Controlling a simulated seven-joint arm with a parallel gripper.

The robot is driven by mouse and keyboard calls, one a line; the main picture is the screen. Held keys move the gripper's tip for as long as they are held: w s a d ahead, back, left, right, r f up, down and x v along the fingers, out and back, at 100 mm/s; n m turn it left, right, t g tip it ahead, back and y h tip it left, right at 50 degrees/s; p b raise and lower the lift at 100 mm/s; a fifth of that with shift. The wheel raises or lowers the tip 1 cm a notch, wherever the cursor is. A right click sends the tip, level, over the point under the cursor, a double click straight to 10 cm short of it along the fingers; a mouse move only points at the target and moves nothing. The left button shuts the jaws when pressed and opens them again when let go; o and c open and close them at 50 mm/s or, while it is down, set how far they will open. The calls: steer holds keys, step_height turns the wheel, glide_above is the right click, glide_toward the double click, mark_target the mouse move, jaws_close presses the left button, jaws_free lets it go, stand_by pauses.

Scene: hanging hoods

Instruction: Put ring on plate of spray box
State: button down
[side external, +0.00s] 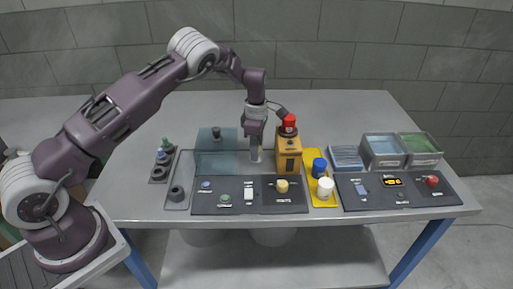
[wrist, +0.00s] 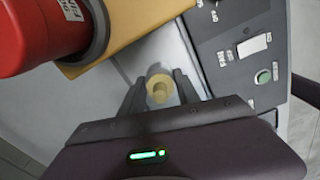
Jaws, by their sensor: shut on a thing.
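My gripper (wrist: 160,95) is shut on a small tan round piece with a darker centre, which looks like the ring (wrist: 160,88). In the side view my gripper (side external: 255,150) points down, left of the orange box (side external: 289,152) with a red cap (side external: 289,124). The held piece is too small to make out there. A transparent bluish box (side external: 213,158), likely the spray box, stands just left of my gripper. I cannot tell its plate clearly. In the wrist view the red cap (wrist: 48,30) and orange box (wrist: 125,25) are close at upper left.
A dark control panel (side external: 215,207) with buttons and a yellow knob (side external: 282,186) runs along the front.

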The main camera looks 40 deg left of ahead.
steer(key=shift+f, duration=0.55)
steer(key=c, duration=0.8)
jaws_free()
step_height(320, 180, up, 7)
steer(key=shift+f, duration=0.1)
steer(key=s+d+r+m+t, duration=0.1)
steer(key=s+d+r+m, duration=0.15)
steer(key=s+r, duration=0.4)
steer(key=s+d+r+m+t+h, duration=0.1)
steer(key=s+r+m, duration=0.25)
steer(key=r, duration=0.55)
steer(key=s+d+r+m+t, duration=0.15)
steer(key=s+r+m, duration=0.25)
steer(key=r, duration=0.4)
steer(key=s+d+m, duration=0.1)
steer(key=s+m, duration=0.3)
steer(key=s, duration=0.4)
steer(key=s+d+m+t, duration=0.1)
steer(key=s+m, duration=0.4)
steer(key=s, duration=0.3)
steer(key=s+d+m+t+y, duration=0.1)
steer(key=s+m, duration=0.4)
steer(key=s, duration=0.3)
steer(key=shift+d+r, duration=0.2)
steer(key=shift+d, duration=0.2)
